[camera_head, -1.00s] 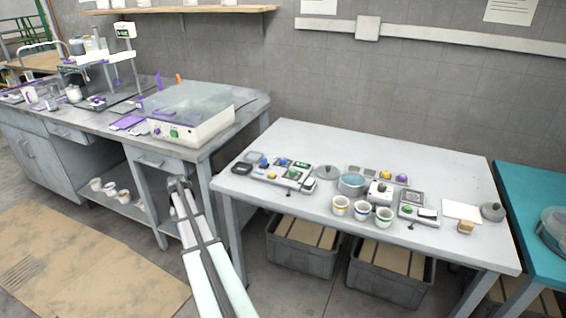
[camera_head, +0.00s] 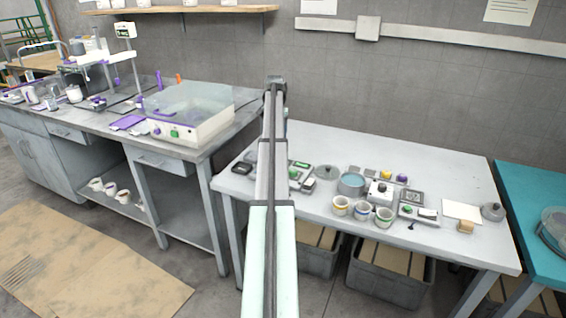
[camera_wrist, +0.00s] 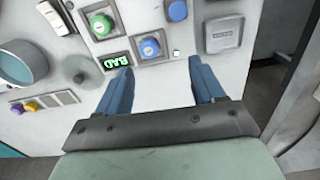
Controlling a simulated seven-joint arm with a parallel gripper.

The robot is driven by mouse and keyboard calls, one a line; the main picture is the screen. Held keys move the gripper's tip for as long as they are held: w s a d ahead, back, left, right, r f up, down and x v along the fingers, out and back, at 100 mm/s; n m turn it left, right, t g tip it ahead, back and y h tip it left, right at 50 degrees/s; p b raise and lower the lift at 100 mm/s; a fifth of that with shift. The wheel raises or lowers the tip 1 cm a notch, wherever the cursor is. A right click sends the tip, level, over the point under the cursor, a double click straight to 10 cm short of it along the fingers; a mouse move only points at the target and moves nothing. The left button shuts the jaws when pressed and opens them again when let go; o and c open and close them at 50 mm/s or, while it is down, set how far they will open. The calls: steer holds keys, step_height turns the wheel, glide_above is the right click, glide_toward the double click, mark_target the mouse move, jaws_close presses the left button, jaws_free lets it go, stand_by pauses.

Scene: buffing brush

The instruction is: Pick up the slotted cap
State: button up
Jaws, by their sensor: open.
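My gripper (camera_wrist: 161,69) is open and empty in the wrist view, its two blue fingers apart above the white table. Just past the fingertips, a blue round cap (camera_wrist: 150,47) sits in a grey square holder. Another blue round piece (camera_wrist: 177,11) lies beyond it, and a green round piece (camera_wrist: 101,24) sits in a holder to the left. I cannot tell which of these is the slotted cap, as no slot is clear. In the head view my arm hides much of this group.
A lit green display (camera_wrist: 116,62) is beside the left finger. A grey square box (camera_wrist: 223,34) lies to the right, near the table edge. A round grey lid (camera_wrist: 79,77) and a teal pot (camera_wrist: 20,63) are to the left. The head view shows several cups (camera_head: 363,210) along the front.

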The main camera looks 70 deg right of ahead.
steer(key=shift+m, duration=0.3)
steer(key=s+f, duration=0.1)
steer(key=f, duration=0.3)
steer(key=d+f, duration=0.1)
steer(key=f, duration=0.3)
steer(key=s+d+f, duration=0.1)
steer(key=f, duration=0.3)
steer(key=shift+s+d+f, duration=0.1)
steer(key=shift+s, duration=0.25)
steer(key=c, duration=1.1)
